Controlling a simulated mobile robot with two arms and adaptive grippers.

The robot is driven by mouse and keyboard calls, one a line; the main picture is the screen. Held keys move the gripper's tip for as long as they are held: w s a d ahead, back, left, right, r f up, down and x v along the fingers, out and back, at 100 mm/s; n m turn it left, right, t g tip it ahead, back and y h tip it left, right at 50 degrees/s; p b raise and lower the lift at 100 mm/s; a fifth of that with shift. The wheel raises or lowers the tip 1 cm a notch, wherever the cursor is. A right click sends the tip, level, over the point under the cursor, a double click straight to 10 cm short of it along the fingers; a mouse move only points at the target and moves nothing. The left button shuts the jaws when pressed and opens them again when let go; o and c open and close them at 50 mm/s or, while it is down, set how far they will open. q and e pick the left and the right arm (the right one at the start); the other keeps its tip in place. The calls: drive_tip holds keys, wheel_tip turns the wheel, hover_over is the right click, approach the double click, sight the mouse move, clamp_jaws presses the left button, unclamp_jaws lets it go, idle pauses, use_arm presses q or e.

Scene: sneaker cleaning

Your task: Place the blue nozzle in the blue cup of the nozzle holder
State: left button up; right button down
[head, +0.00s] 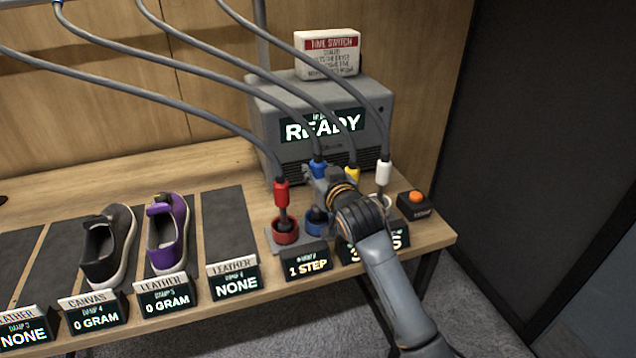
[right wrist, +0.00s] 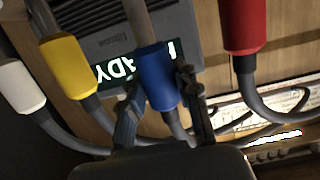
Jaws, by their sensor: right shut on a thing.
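My right gripper (head: 322,178) is shut on the blue nozzle (head: 318,169). In the right wrist view the blue nozzle (right wrist: 157,76) sits between the two fingers of my right gripper (right wrist: 162,100). The blue cup (head: 314,228) of the nozzle holder (head: 272,246) is just below the gripper in the head view. A dark rounded part shows at the cup's mouth; I cannot tell whether the nozzle's tip is inside the cup or above it. My gripper and arm partly hide the nozzle and the holder. My left gripper is not in view.
The red nozzle (head: 281,194) stands in the red cup (head: 285,236) at left. The yellow nozzle (head: 352,175) and white nozzle (head: 384,173) are close on the right. A grey READY machine (head: 268,115) stands behind. An orange button (head: 415,197) and two shoes flank the holder.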

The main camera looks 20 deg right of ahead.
drive_tip(key=shift+w+f, duration=0.15)
drive_tip(key=shift+f, duration=1.65)
drive_tip(key=shift+f, duration=0.1)
drive_tip(key=c, duration=1)
unclamp_jaws()
drive_tip(key=shift+r, duration=0.2)
drive_tip(key=s, duration=0.4)
drive_tip(key=s+r, duration=0.1)
drive_tip(key=s, duration=0.3)
drive_tip(key=s+r, duration=0.1)
drive_tip(key=s, duration=0.2)
drive_tip(key=shift+s+d+r, duration=0.15)
drive_tip(key=shift+s+d, duration=0.1)
drive_tip(key=shift+s, duration=0.15)
